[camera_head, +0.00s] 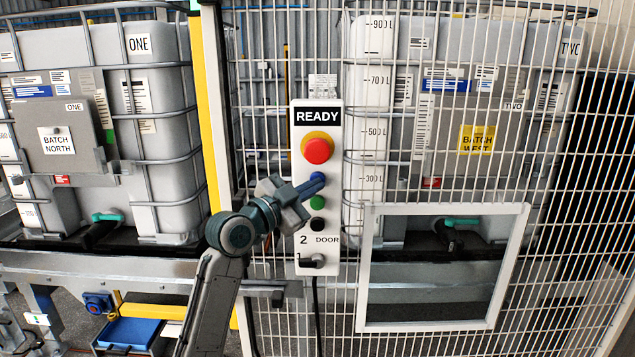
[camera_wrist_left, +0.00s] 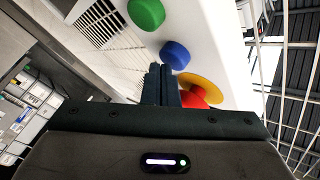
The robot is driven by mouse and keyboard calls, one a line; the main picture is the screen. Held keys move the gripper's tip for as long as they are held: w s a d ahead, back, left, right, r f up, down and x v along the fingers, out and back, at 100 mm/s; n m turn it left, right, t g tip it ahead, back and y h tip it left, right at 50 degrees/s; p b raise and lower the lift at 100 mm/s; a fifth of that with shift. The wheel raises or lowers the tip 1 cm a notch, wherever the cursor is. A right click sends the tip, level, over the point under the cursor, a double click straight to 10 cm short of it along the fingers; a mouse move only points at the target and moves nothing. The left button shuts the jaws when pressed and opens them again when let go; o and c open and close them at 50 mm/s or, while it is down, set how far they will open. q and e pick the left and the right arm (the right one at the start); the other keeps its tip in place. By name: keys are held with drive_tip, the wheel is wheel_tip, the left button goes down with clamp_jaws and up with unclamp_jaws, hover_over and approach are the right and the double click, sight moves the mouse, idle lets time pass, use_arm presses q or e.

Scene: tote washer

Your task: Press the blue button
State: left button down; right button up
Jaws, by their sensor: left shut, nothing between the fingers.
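The blue button (camera_head: 318,177) is on a white control panel (camera_head: 338,215), below a red mushroom button (camera_head: 317,150) with a yellow collar and above a green button (camera_head: 317,202). My left gripper (camera_head: 318,184) is shut and empty, its fingertips at the blue button and covering part of it in the head view. In the left wrist view the blue button (camera_wrist_left: 174,54) shows just beyond the shut fingertips of my left gripper (camera_wrist_left: 159,68). I cannot tell whether they touch it. My right gripper is not in view.
A black button (camera_head: 317,225) and a selector knob (camera_head: 313,261) sit lower on the panel. A wire mesh fence (camera_head: 460,185) stands around it, with a white-framed opening (camera_head: 365,270) to the right. Large totes (camera_head: 165,90) stand behind.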

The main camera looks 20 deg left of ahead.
use_arm(q)
drive_tip(key=shift+s+d, duration=0.1)
drive_tip(key=shift+s, duration=0.25)
drive_tip(key=s+d+p, duration=0.1)
drive_tip(key=s, duration=0.4)
drive_tip(key=shift+s+d, duration=0.35)
drive_tip(key=shift+s, duration=0.05)
idle(0.4)
